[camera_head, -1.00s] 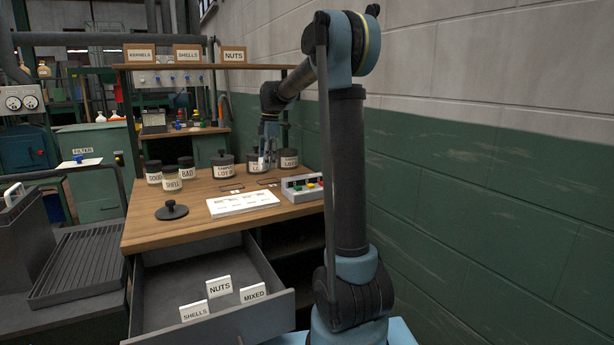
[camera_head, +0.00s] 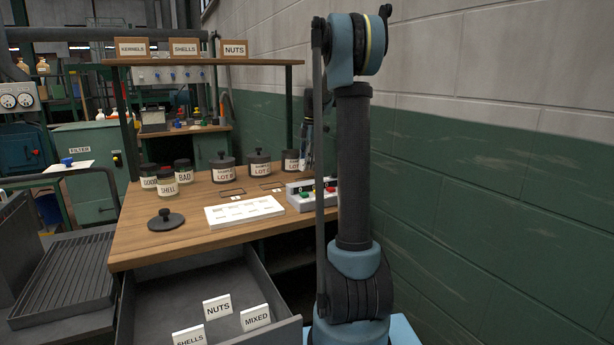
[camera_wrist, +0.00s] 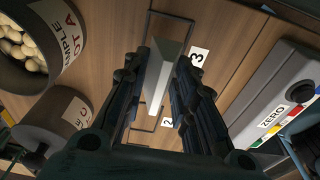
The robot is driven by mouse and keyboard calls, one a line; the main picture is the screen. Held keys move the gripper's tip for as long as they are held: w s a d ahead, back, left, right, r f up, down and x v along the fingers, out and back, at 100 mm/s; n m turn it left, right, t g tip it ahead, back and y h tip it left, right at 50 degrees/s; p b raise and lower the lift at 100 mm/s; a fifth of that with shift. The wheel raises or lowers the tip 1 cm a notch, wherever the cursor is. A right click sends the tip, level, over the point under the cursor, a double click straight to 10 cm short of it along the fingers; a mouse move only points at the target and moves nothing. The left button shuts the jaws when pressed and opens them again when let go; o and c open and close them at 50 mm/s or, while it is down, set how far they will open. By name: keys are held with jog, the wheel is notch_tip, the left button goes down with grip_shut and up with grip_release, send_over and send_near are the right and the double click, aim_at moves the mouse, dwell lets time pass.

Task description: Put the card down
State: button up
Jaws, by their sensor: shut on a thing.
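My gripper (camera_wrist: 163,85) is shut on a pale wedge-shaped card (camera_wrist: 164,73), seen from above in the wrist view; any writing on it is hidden. The card is above the wooden bench top, near the outlined slots and the number labels 2 (camera_wrist: 167,122) and 3 (camera_wrist: 197,58). Whether it touches the wood I cannot tell. In the head view my gripper (camera_head: 306,146) is at the bench's right rear, partly behind my arm, and the card cannot be made out. Other cards, NUTS (camera_head: 217,306), MIXED (camera_head: 255,318) and SHELLS (camera_head: 189,337), stand in the open drawer (camera_head: 150,310).
An open jar of pale nuts (camera_wrist: 22,50) and a lidded jar (camera_wrist: 52,124) stand left of my gripper in the wrist view. A button box marked ZERO (camera_wrist: 270,105) is at right.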

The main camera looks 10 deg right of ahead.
jog(key=shift+f, duration=2.2)
jog(key=o, duration=0.8)
jog(key=r, duration=0.4)
jog(key=d+r, duration=0.1)
jog(key=r, duration=0.7)
jog(key=shift+w+d, duration=0.2)
jog(key=shift+d, duration=0.05)
jog(key=shift+s, duration=0.1)
